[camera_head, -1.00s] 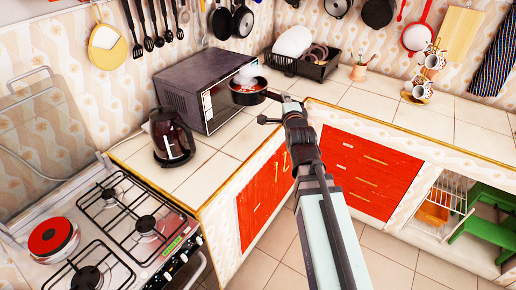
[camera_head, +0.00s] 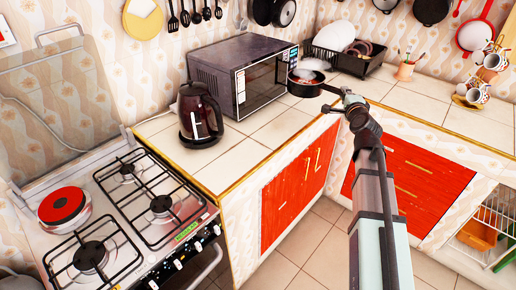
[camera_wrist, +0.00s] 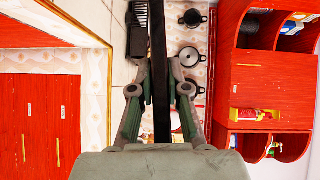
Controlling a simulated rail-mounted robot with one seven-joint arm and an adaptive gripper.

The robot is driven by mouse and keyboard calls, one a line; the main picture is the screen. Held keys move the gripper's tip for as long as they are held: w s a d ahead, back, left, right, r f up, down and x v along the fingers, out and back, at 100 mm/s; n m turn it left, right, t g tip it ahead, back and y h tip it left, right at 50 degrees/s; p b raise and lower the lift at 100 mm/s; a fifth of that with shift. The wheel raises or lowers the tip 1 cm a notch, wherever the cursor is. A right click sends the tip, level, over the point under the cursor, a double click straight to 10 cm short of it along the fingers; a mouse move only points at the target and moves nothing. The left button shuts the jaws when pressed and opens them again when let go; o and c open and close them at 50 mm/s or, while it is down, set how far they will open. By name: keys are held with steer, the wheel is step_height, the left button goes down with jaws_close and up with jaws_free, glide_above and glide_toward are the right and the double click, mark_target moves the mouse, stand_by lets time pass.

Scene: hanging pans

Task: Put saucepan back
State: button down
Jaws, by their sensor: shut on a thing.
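The small dark saucepan (camera_head: 306,88) is held in the air in front of the microwave. Something reddish shows inside it, with a pale wisp of steam above. My gripper (camera_head: 343,96) is shut on its handle, to the right of the pan body. In the wrist view the dark handle (camera_wrist: 161,75) runs upright between the two fingers. The stove (camera_head: 150,262) stands at the left with bare burners (camera_head: 162,204) and a red-topped round pot (camera_head: 63,205) on its left rear part.
A kettle (camera_head: 199,115) and a microwave (camera_head: 243,78) stand on the tiled counter (camera_head: 250,142) between stove and saucepan. A black dish rack (camera_head: 350,65) is in the corner. Pans hang on the wall (camera_head: 475,36). A mug stand with cups (camera_head: 478,95) is at the right.

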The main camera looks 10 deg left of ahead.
mark_target(318, 86)
steer(key=w+a+n+g+y+b, duration=0.1)
steer(key=w+a+n+y+b, duration=0.1)
steer(key=a+y, duration=0.1)
steer(key=w+a+n+g+y+b, duration=0.2)
steer(key=a+y+b, duration=0.1)
steer(key=w+a+n+g+y+b, duration=0.1)
steer(key=w+a+n+y+b, duration=0.1)
steer(key=a+y, duration=0.1)
steer(key=shift+w+a+f+n+g, duration=0.1)
steer(key=shift+a+f+n+g, duration=0.2)
steer(key=shift+a, duration=0.15)
steer(key=s+a+r+n+g+y+b, duration=0.1)
steer(key=s+a+r+n+g+y, duration=0.2)
steer(key=a+g, duration=0.1)
step_height(318, 86, down, 20)
steer(key=n+g+p, duration=0.1)
steer(key=shift+r+y, duration=0.25)
steer(key=shift+y, duration=0.05)
steer(key=shift+s+f, duration=0.1)
